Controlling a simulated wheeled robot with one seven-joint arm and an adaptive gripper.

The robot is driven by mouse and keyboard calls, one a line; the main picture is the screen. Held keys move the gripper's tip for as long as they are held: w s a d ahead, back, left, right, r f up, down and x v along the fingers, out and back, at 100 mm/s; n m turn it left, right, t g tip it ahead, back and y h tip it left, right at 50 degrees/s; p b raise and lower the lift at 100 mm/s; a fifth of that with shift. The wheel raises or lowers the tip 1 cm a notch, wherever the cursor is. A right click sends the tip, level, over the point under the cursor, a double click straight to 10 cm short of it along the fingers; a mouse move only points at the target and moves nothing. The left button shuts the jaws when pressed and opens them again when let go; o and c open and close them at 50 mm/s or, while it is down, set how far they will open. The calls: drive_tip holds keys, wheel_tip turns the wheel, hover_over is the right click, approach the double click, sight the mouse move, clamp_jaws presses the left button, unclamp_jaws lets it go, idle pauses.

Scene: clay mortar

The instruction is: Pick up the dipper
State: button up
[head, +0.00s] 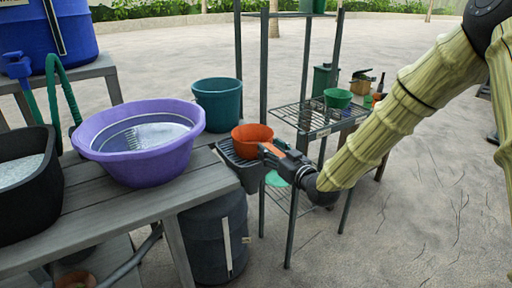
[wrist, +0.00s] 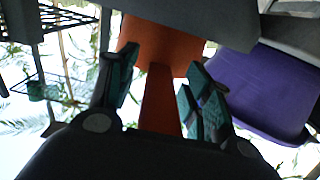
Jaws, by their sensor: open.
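The orange dipper (head: 250,135) sits at a dark grey ribbed tray (head: 232,160) at the right end of the bench. Its handle points right, toward my arm. In the wrist view the dipper's orange bowl (wrist: 158,42) is at the top, and its handle (wrist: 161,105) runs down between my fingers. My gripper (head: 270,155) is at the handle; in the wrist view the gripper (wrist: 160,82) has its fingers on either side of the handle, with gaps visible. The tray partly hides the bowl's lower part.
A purple basin (head: 140,165) of water stands on the grey bench (head: 115,215), left of the dipper. A teal bucket (head: 217,100) is behind. A metal shelf (head: 318,128) with a green bowl (head: 338,97) stands close to my arm. A dark barrel (head: 212,235) is below.

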clamp_jaws()
